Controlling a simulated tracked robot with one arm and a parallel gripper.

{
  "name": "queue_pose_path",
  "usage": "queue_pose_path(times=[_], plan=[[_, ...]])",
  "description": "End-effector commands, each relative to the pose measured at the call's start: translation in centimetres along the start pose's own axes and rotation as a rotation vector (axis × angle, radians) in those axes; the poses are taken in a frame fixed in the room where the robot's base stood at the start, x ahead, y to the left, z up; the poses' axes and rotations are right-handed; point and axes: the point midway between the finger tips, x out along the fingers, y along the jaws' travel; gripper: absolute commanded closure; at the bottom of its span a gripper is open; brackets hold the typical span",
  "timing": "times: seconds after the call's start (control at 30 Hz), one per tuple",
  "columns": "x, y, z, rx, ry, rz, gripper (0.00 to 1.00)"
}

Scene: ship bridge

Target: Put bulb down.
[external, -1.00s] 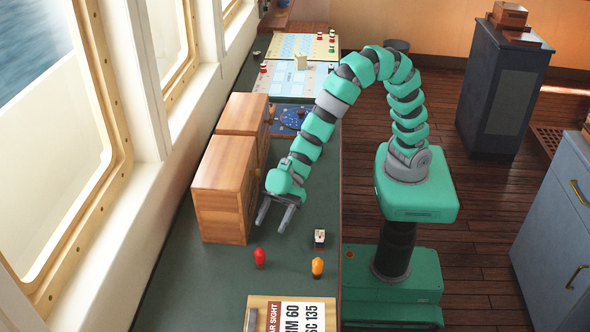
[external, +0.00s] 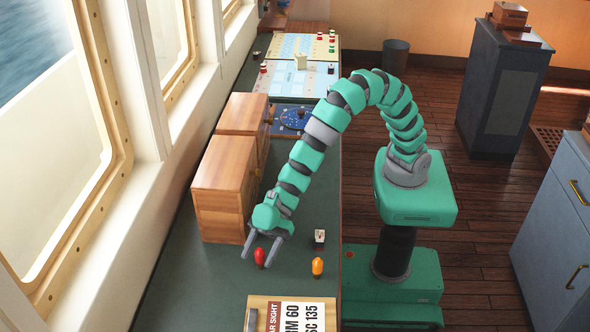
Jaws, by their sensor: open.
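A red bulb (external: 260,256) stands upright on the dark green counter (external: 200,285). An orange bulb (external: 317,267) stands upright on the counter to its right. The task does not say which bulb is meant. My gripper (external: 257,253) is open, its two fingers pointing toward the front of the counter. In the picture the right finger's tip is close beside the top of the red bulb, and the left finger is to its left. I cannot tell whether the finger touches the bulb or is above it.
A small black-and-white block (external: 319,238) sits behind the orange bulb. A wooden cabinet (external: 222,205) stands close to the gripper's left. A wooden board with a printed card (external: 301,317) lies at the front. The counter's front left is clear.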

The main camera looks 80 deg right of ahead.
Motion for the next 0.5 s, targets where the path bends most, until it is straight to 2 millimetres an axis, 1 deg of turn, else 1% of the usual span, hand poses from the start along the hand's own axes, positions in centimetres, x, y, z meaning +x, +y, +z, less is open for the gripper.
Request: queue_pose_path(times=[0.17, 0.2, 0.27, 0.3, 0.37, 0.43, 0.47, 0.5], plan=[[0.06, 0.00, -0.08, 0.000, 0.000, 0.000, 0.49], [0.05, 0.00, -0.08, 0.000, 0.000, 0.000, 0.52], [0.05, 0.00, -0.07, 0.000, 0.000, 0.000, 0.68], [0.04, 0.00, -0.08, 0.000, 0.000, 0.000, 0.80], [0.04, 0.00, -0.06, 0.000, 0.000, 0.000, 0.96], [0.04, 0.01, -0.06, 0.000, 0.000, 0.001, 0.96], [0.04, 0.01, -0.06, 0.000, 0.000, 0.001, 1.00], [0.04, 0.00, -0.05, 0.000, 0.000, 0.000, 1.00]])
